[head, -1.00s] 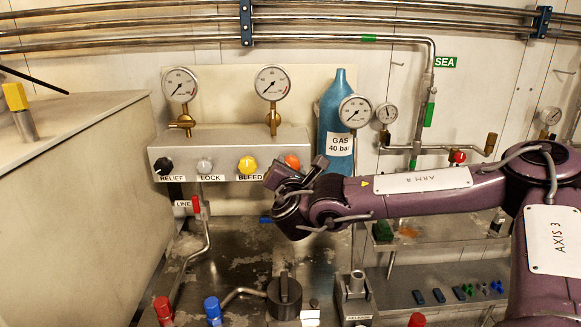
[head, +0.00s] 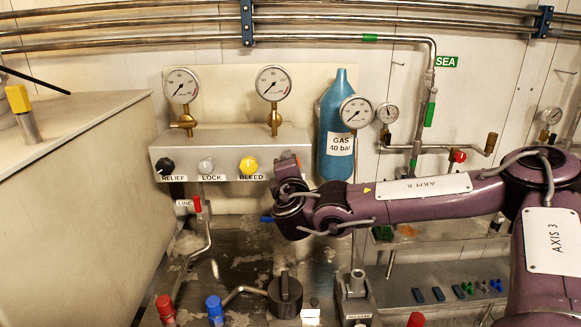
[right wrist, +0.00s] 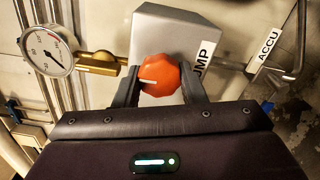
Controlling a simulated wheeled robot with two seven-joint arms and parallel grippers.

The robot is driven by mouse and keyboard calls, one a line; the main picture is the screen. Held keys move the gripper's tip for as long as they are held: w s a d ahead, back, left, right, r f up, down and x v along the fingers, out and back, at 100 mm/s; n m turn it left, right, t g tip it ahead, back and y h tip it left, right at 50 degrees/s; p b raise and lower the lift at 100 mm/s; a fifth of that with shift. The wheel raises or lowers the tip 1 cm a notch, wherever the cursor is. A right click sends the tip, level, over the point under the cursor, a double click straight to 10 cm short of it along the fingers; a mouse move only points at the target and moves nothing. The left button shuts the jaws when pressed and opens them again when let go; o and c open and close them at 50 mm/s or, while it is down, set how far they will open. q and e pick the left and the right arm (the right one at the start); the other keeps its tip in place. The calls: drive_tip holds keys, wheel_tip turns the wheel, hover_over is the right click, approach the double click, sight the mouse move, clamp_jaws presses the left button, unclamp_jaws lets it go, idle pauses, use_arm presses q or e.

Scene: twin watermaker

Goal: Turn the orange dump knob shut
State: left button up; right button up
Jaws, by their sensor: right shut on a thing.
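The orange dump knob (right wrist: 160,72) sits between the two fingers of my right gripper (right wrist: 160,86) in the right wrist view. The fingers are closed on its opposite sides. A white line on the knob's face points left in that view. Part of the "DUMP" label shows beside it, its first letters hidden by a finger. In the head view my right gripper (head: 288,168) is at the right end of the grey valve box (head: 230,140) and covers nearly all of the knob. My left gripper is not in view.
Beside it on the box are the yellow bleed knob (head: 248,166), the grey lock knob (head: 206,166) and the black relief knob (head: 166,167). A blue gas bottle (head: 337,110) stands close on the right. A gauge (right wrist: 46,50) on a brass fitting shows left in the wrist view.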

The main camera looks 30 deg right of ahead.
drive_tip(key=shift+f, duration=0.15)
idle(0.4)
drive_tip(key=o, duration=1)
drive_tip(key=shift+s, duration=0.1)
drive_tip(key=shift+a, duration=0.1)
drive_tip(key=v, duration=0.7)
drive_tip(key=shift+s+b, duration=0.35)
drive_tip(key=shift+s, duration=0.05)
drive_tip(key=shift+a, duration=0.1)
